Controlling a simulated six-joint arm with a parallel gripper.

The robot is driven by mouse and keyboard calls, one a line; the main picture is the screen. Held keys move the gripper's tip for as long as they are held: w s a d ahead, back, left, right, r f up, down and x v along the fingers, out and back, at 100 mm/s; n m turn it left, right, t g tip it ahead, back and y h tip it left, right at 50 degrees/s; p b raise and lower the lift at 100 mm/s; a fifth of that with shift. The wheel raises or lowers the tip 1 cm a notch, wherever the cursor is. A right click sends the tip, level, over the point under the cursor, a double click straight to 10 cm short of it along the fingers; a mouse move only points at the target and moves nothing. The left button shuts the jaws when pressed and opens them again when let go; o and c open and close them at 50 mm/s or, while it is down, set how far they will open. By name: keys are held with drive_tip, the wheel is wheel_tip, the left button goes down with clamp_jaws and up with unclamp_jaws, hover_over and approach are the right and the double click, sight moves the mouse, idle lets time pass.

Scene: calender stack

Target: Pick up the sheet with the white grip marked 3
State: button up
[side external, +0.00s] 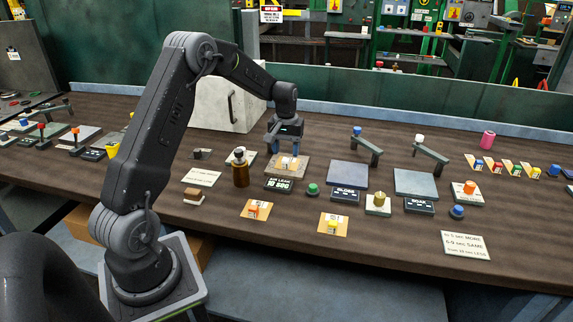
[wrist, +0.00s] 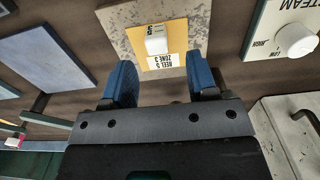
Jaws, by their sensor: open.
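A yellow-orange sheet (wrist: 178,35) with a white block grip (wrist: 157,45) lies on a speckled grey plate (wrist: 125,20) in the wrist view. Its white label appears upside down and seems to read "REEL 5 ZONE 3"; the small mark on the grip is hard to read. The same sheet on its plate (side external: 303,169) shows in the side view, partly under my gripper (side external: 283,146). My gripper also shows in the wrist view (wrist: 162,70), with its two blue fingers spread apart. Nothing is between them, and the grip lies just beyond the fingertips.
Sheets with orange (side external: 254,208) and yellow (side external: 333,225) grips lie in front. Several small sheets (side external: 514,168) stand at right. A white-knobbed panel (wrist: 285,30) is close by.

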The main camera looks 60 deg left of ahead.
sight(287, 159)
drive_tip(key=shift+d+f, duration=0.1)
drive_tip(key=shift+f, duration=1.85)
drive_tip(key=shift+c, duration=0.5)
clamp_jaws()
